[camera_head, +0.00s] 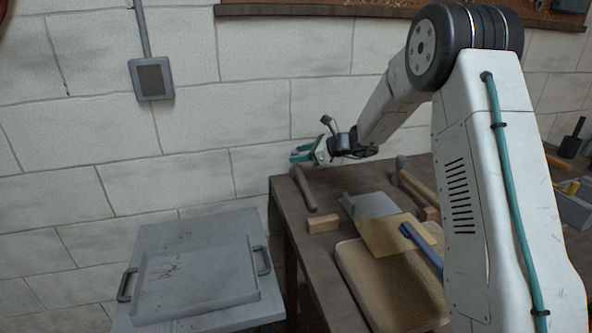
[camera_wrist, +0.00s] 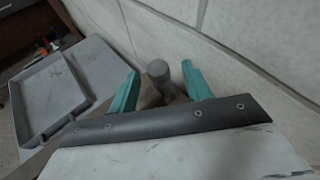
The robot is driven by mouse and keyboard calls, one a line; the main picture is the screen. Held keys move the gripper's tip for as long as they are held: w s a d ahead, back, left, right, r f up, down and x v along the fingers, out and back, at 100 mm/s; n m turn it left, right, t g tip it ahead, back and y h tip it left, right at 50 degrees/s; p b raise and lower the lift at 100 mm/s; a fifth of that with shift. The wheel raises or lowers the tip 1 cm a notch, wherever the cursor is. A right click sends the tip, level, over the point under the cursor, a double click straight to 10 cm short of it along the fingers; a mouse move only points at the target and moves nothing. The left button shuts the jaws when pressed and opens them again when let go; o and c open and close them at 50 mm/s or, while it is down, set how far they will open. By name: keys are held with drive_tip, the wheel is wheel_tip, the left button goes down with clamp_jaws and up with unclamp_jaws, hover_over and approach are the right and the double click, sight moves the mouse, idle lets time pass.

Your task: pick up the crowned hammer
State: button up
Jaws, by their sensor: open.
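My gripper (camera_head: 303,154) is open and empty above the far left corner of the bench. Its teal fingers show in the wrist view (camera_wrist: 160,72). A hammer-like tool with a brownish-grey shaft (camera_head: 304,188) lies at that corner, just below my gripper. In the wrist view a grey, round-ended piece (camera_wrist: 157,68) of what looks like the same tool shows between the fingers, with a gap on both sides. Its lower part is hidden by my gripper body. A second hammer-like tool (camera_head: 401,164) is farther right, partly hidden. I cannot tell a crown mark on either.
The bench (camera_head: 290,212) stands near a white block wall (camera_head: 180,130). A wooden block (camera_head: 322,223), a grey plate (camera_head: 370,204) and a tan tray (camera_head: 390,312) are on it. A lower stand at left carries a grey handled tray (camera_head: 195,283). A grey toolbox (camera_head: 574,212) is at right.

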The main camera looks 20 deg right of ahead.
drive_tip(key=x, duration=0.4)
drive_tip(key=shift+s, duration=0.1)
clamp_jaws()
drive_tip(key=shift+r, duration=0.15)
